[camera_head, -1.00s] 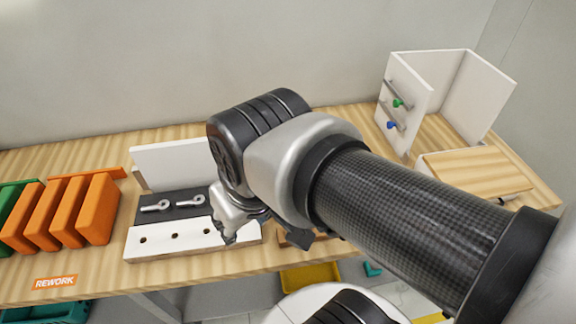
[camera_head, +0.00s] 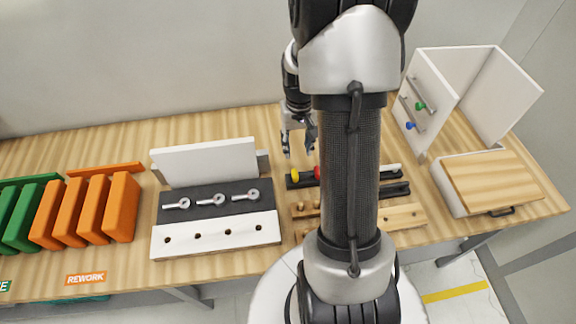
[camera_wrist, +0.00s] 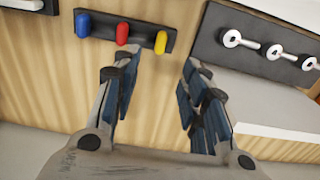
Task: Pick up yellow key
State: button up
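The yellow key (camera_head: 294,176) is at the left end of a dark holder (camera_head: 306,184) on the wooden bench. In the wrist view the yellow key (camera_wrist: 161,42) is at the right end of the holder, with a red key (camera_wrist: 122,33) beside it and a blue key (camera_wrist: 83,25) beyond. My gripper (camera_head: 299,150) is open and empty, above and a little behind the yellow key in the head view. In the wrist view my gripper's (camera_wrist: 157,72) fingers point towards the yellow key, apart from it.
A fixture with a white slab (camera_head: 205,160), silver eye-ended keys (camera_head: 211,199) and a white holed block (camera_head: 217,236) is left of the holder. Wooden racks (camera_head: 403,216) are right of my arm. A white cabinet (camera_head: 432,100) is at the back right.

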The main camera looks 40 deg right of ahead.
jog(key=b, duration=0.1)
send_over(295, 173)
jog(key=f, duration=0.9)
jog(key=shift+s, duration=0.3)
jog(key=shift+w+f+b, duration=0.2)
jog(key=shift+f+b, duration=0.05)
jog(key=shift+f, duration=1.3)
jog(key=shift+w+f+b, duration=0.15)
jog(key=shift+f+b, duration=0.1)
jog(key=shift+f, duration=1.3)
jog(key=shift+c, duration=0.5)
grip_shut()
